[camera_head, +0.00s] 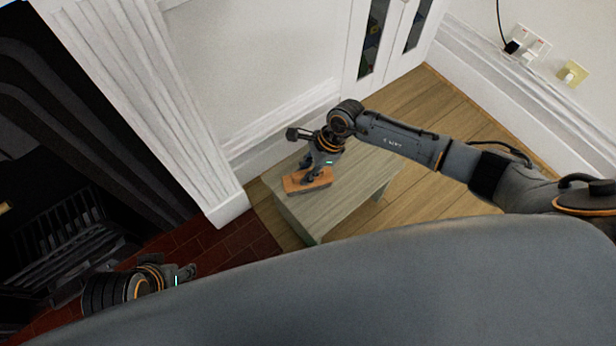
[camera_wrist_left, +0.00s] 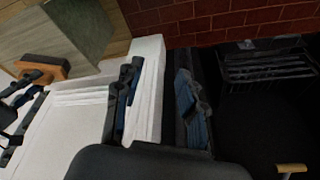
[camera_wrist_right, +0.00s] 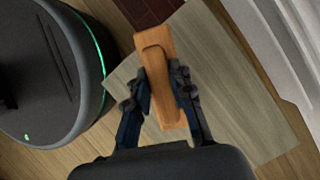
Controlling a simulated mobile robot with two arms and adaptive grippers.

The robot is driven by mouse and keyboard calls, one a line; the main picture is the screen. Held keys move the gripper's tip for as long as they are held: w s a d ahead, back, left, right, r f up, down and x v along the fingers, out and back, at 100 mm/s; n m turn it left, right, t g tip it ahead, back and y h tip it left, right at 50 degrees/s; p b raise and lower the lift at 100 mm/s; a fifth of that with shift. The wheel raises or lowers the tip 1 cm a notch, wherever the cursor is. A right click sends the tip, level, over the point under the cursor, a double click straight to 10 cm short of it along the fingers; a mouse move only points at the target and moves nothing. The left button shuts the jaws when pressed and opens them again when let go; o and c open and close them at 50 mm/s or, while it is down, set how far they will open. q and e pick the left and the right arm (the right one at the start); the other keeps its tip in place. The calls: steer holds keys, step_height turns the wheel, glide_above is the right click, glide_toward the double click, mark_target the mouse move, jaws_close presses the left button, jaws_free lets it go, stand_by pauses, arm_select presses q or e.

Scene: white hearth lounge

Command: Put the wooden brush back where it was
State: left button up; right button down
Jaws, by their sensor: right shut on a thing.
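The wooden brush (camera_head: 296,183) is at the left end of the small wooden table (camera_head: 345,196), at or just above its top; I cannot tell whether it touches. My right gripper (camera_head: 313,175) is shut on the brush from above. In the right wrist view the brush (camera_wrist_right: 155,50) lies lengthwise between the fingers (camera_wrist_right: 162,92). The brush (camera_wrist_left: 42,67) and table also show at the upper left of the left wrist view. My left gripper (camera_head: 186,272) is away from the table, near the fireplace; its fingers stand apart with nothing between them in the left wrist view (camera_wrist_left: 158,85).
A dark fireplace with a grate (camera_head: 65,235) is at the left, beside a white fluted pillar (camera_head: 150,90). A white wall and cabinet stand behind the table. Wall sockets (camera_head: 527,45) are at the upper right. The tabletop right of the brush is clear.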

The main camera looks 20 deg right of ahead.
steer(key=shift+w+d+f, duration=0.2)
steer(key=shift+f, duration=0.15)
step_height(320, 180, down, 3)
steer(key=shift+w+d+f+b, duration=0.1)
steer(key=shift+b, duration=0.6)
steer(key=c, duration=1.2)
jaws_free()
arm_select(q)
steer(key=w+t, duration=0.1)
steer(key=w+d+t, duration=0.1)
steer(key=w, duration=0.1)
steer(key=w+r, duration=0.1)
steer(key=w, duration=0.1)
steer(key=shift+w+d+t+h, duration=0.1)
steer(key=shift+d+t+h, duration=0.2)
steer(key=shift+t, duration=0.1)
arm_select(e)
steer(key=shift+o, duration=0.2)
